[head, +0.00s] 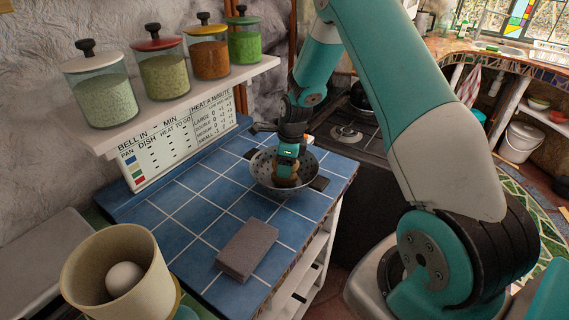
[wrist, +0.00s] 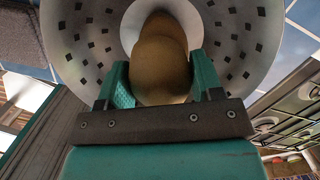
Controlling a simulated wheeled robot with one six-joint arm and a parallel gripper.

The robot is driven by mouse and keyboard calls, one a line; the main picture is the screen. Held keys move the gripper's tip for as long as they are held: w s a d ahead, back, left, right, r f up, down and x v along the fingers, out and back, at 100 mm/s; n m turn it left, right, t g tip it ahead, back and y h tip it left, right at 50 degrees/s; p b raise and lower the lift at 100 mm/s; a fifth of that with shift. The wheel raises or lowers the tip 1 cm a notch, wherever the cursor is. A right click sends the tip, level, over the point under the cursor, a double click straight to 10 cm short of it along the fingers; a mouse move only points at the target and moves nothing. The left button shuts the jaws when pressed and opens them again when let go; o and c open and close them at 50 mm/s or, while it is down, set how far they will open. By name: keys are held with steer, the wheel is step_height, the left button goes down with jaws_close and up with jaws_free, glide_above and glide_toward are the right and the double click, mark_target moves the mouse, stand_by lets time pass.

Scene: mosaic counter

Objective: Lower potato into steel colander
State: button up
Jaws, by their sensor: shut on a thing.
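The steel colander (head: 262,172) stands on the blue tiled counter, and its perforated inside fills much of the wrist view (wrist: 238,45). My gripper (head: 287,166) points down into the colander's opening. It is shut on the brown potato (head: 286,180). In the wrist view the potato (wrist: 160,62) sits between the two green fingers (wrist: 160,85), with the colander's pale bottom behind it. The potato is inside the bowl's outline. I cannot tell whether it touches the bottom.
A grey folded cloth (head: 247,248) lies on the counter (head: 200,237) in front of the colander. A beige pot (head: 145,265) holding a white egg-like thing stands at the lower left. A shelf (head: 165,105) with several lidded jars hangs behind. The stove (head: 362,140) is to the right.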

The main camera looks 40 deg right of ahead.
steer(key=shift+f, duration=0.15)
steer(key=o, duration=1.1)
steer(key=r+b, duration=0.1)
steer(key=r, duration=0.4)
steer(key=s+d+r+b, duration=0.1)
steer(key=r, duration=0.5)
steer(key=d+r+b, duration=0.1)
steer(key=r, duration=0.5)
steer(key=shift+s+r, duration=0.15)
steer(key=shift+s, duration=0.25)
steer(key=shift+a, duration=0.1)
